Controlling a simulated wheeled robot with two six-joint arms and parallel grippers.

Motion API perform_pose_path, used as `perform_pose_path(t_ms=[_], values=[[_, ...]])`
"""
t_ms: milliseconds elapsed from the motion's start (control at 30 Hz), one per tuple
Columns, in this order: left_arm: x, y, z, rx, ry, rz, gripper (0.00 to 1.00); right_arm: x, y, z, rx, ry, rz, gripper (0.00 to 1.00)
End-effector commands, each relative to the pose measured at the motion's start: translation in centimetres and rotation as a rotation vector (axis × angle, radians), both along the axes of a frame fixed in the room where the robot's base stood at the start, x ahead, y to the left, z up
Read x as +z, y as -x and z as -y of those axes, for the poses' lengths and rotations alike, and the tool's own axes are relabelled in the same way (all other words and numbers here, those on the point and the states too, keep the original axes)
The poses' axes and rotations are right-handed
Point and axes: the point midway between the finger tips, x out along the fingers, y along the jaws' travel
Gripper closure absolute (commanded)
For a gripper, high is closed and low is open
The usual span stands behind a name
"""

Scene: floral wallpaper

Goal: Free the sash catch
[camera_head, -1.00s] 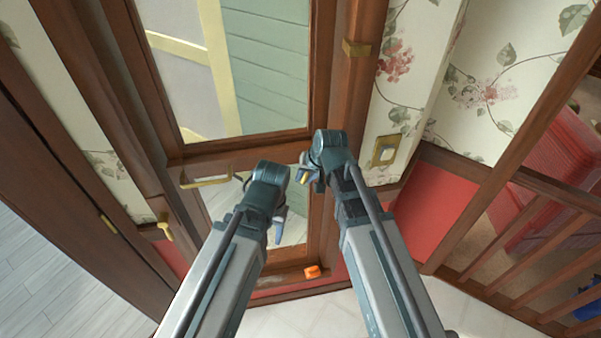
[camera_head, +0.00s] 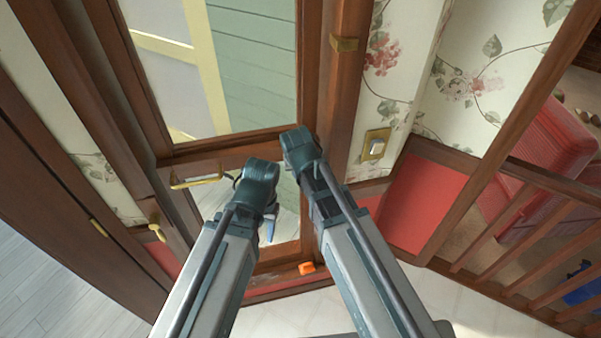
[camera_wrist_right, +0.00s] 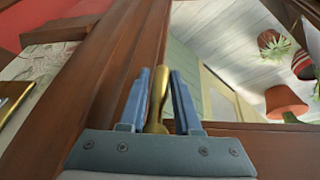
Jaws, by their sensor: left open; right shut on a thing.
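A brass catch (camera_wrist_right: 158,95) stands between the blue fingers of my right gripper (camera_wrist_right: 160,100) in the right wrist view, and the gripper is shut on it. In the head view the right wrist covers that catch and those fingers at the right side of the window frame. My left gripper (camera_head: 270,228) is open and empty in front of the lower pane, its fingers mostly hidden by its wrist. The wooden sash rail (camera_head: 220,152) crosses above it and carries a long brass handle (camera_head: 196,180).
A brass lever (camera_head: 156,227) is on the left-hand wood. A small orange thing (camera_head: 306,267) is at the window's bottom edge. A switch plate (camera_head: 375,144) is on the floral wall. A wooden railing (camera_head: 530,240) stands at the right. Flowerpots (camera_wrist_right: 287,103) show through the glass.

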Motion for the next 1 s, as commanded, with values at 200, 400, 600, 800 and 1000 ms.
perform_pose_path(t_ms=[200,400,600,800,1000], values=[[0.0,0.0,0.0,0.000,0.000,0.000,0.50,0.1,0.0,0.5,-0.005,0.011,0.000,0.63],[0.0,0.0,0.0,0.000,0.000,0.000,0.50,0.1,0.0,0.4,-0.003,0.007,0.001,0.41],[0.1,0.0,0.0,0.000,0.000,0.000,0.50,0.1,0.0,0.3,-0.002,0.006,0.002,0.41],[0.9,0.0,0.0,0.000,0.000,0.000,0.50,0.9,0.2,0.2,-0.002,0.005,0.002,0.41],[2.9,0.0,0.0,-0.001,0.000,0.000,0.50,2.9,1.0,0.0,-0.001,0.005,0.002,0.41]])
